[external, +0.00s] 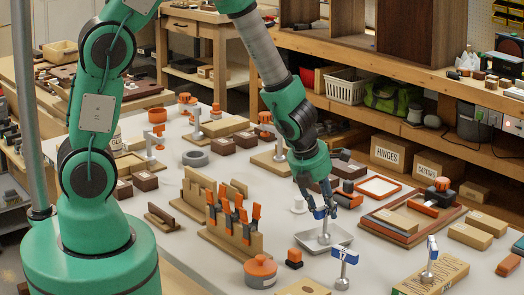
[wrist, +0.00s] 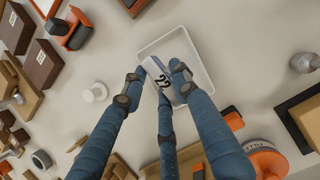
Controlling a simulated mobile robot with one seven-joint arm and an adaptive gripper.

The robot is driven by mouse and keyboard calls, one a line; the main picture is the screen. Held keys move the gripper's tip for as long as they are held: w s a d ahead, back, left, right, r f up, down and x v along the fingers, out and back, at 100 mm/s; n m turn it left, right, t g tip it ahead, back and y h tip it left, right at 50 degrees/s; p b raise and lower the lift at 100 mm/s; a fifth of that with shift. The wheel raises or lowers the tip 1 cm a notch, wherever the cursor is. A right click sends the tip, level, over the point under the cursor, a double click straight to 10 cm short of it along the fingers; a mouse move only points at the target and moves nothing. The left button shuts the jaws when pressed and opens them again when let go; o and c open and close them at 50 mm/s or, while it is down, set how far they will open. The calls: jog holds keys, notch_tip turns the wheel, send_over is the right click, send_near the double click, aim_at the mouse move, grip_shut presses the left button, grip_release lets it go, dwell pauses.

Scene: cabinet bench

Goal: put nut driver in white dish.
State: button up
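The nut driver appears to be the blue-topped piece (external: 320,214) with a metal shaft. In the wrist view its label reads 22 (wrist: 163,80). It is upright in the external view, with its lower end at the white dish (external: 343,237); I cannot tell whether it rests on the floor. My gripper (external: 323,209) is above the dish, its fingers closed around the blue top. In the wrist view my gripper (wrist: 158,82) has fingertips on either side of the label, and the shallow white dish (wrist: 206,72) lies behind it. The fingers partly hide the piece.
Similar blue-topped pieces stand nearby, one labelled 7 (external: 344,254) and another (external: 432,247) farther right. A wooden rack with orange-handled tools (external: 236,217) is left of the dish. An orange round container (external: 260,272) is front left. Wooden trays (external: 400,221) lie to the right.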

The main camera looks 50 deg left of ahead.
jog(key=shift+o, duration=0.4)
jog(key=shift+r, duration=0.1)
jog(key=p+v, duration=0.8)
jog(key=v, duration=0.4)
jog(key=shift+r, duration=0.1)
dwell(0.6)
